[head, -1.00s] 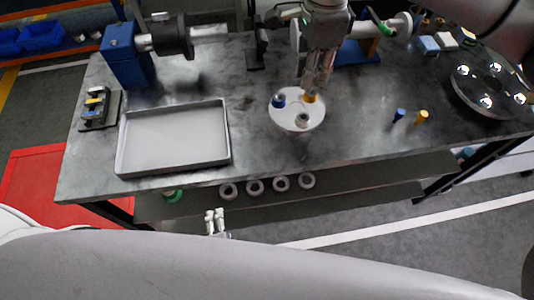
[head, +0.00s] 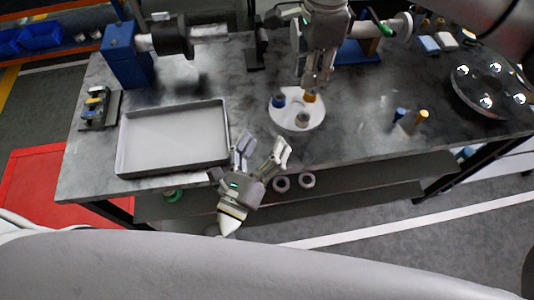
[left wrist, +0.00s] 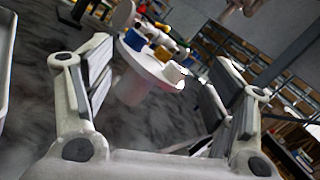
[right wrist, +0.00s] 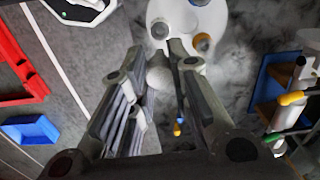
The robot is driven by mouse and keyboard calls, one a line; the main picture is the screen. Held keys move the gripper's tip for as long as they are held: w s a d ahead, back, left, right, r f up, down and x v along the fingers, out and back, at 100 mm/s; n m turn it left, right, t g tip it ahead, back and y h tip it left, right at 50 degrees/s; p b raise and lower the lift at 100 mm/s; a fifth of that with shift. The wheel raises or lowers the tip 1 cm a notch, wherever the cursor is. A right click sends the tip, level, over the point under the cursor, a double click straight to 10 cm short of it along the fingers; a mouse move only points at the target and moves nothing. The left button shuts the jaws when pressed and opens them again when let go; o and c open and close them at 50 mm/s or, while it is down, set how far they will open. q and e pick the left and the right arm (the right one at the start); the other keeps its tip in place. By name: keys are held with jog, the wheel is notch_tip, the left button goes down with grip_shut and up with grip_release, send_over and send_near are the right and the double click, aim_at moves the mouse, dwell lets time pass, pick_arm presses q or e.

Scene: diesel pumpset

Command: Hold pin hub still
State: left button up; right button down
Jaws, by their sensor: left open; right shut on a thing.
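The pin hub is a white disc (head: 284,113) on the bench. It bears a blue pin (head: 279,100), an orange pin (head: 309,96) and a grey-white one (head: 303,118). My left gripper (head: 264,146) is open, in front of the hub near the bench's front edge, apart from it. In the left wrist view the hub (left wrist: 148,65) shows beyond and between the open fingers. My right gripper (head: 314,82) is just above and behind the orange pin. It is shut on a pale rounded part (right wrist: 158,74), partly hidden by the fingers. The hub also shows in the right wrist view (right wrist: 180,14).
An empty grey tray (head: 172,172) lies left of the hub. A blue pin (head: 399,114) and an orange pin (head: 422,116) stand to the right, near a round plate with shiny balls (head: 487,88). Rings (head: 307,180) lie on the lower shelf. Blue fixtures (head: 128,60) stand behind.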

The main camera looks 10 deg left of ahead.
aim_at(291, 122)
pick_arm(q)
jog(key=m, duration=0.1)
jog(key=f+m+h, duration=0.1)
jog(key=m, duration=0.1)
jog(key=w+d+f+m+g, duration=0.1)
notch_tip(291, 122, down, 4)
jog(key=m+g+h, duration=0.1)
jog(key=m, duration=0.1)
jog(key=shift+a+m, duration=0.1)
jog(key=shift+m, duration=0.3)
jog(key=shift+w+f+g, duration=0.1)
jog(key=shift+w+g, duration=0.1)
jog(key=shift+g, duration=0.1)
jog(key=x, duration=1.1)
jog(key=shift+w, duration=0.3)
jog(key=shift+c, duration=1.2)
grip_shut()
